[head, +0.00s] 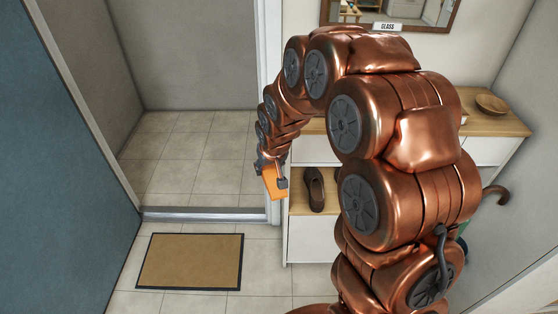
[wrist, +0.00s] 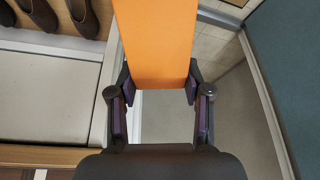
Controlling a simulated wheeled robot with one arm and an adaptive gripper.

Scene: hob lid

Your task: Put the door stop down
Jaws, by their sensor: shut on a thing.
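The door stop is an orange block (head: 274,181) held in my gripper (head: 271,177) in the head view. My gripper is in the air beside the front left edge of the shoe cabinet, near the doorway. In the wrist view the orange door stop (wrist: 156,40) runs up out of the picture from between the two fingers of my gripper (wrist: 159,88). The fingers are shut on its near end. Its far end is out of the wrist view.
A doormat (head: 190,261) lies on the tiles before the door sill (head: 203,214). A blue door (head: 65,160) stands open at left. The shoe cabinet (head: 312,240) holds a brown shoe (head: 314,188), with a wooden bowl (head: 491,103) on top. Tiles around the mat are clear.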

